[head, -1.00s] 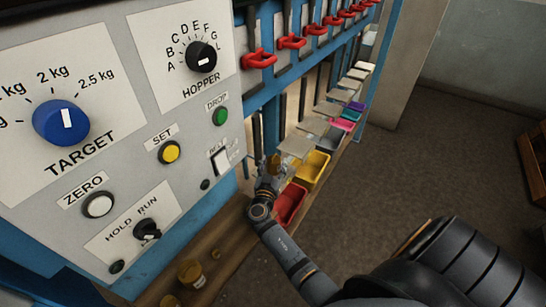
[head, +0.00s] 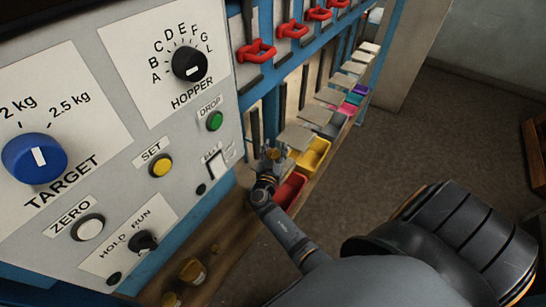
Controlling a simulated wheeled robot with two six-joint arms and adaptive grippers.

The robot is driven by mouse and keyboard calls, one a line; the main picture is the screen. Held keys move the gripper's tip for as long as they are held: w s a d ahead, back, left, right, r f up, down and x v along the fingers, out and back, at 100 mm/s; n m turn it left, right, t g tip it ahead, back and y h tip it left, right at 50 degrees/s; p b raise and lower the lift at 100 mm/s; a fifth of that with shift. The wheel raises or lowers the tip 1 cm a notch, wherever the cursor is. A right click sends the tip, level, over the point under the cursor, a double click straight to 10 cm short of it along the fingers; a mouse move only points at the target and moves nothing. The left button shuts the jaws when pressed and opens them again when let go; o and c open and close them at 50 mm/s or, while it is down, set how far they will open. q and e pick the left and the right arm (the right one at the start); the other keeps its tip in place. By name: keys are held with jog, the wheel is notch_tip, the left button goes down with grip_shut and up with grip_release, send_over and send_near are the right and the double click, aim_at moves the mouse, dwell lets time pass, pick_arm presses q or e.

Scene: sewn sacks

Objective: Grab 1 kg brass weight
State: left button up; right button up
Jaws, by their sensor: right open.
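Brass weights stand on the wooden ledge below the control panel: a larger one (head: 192,270), a smaller one (head: 214,248) behind it, and another (head: 172,299) cut by the panel's lower edge. Their markings are too small to read. My right gripper (head: 271,157) is open beside the red bin, over the far part of the ledge. A small brass-coloured patch shows at its fingers; I cannot tell whether it is a weight between them or something behind. My left gripper is not in view.
The control panel (head: 110,120) with knobs and buttons fills the left. A red bin (head: 289,190) and a yellow bin (head: 313,157) lead a row of coloured bins under red handles (head: 257,51).

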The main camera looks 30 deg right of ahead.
jog(key=shift+w+d+f, duration=0.1)
jog(key=shift+w+d, duration=0.05)
jog(key=shift+c, duration=1)
jog(key=shift+f, duration=0.1)
jog(key=shift+c, duration=1.2)
jog(key=shift+d, duration=0.1)
jog(key=shift+c, duration=1.4)
grip_shut()
jog(key=shift+f, duration=0.1)
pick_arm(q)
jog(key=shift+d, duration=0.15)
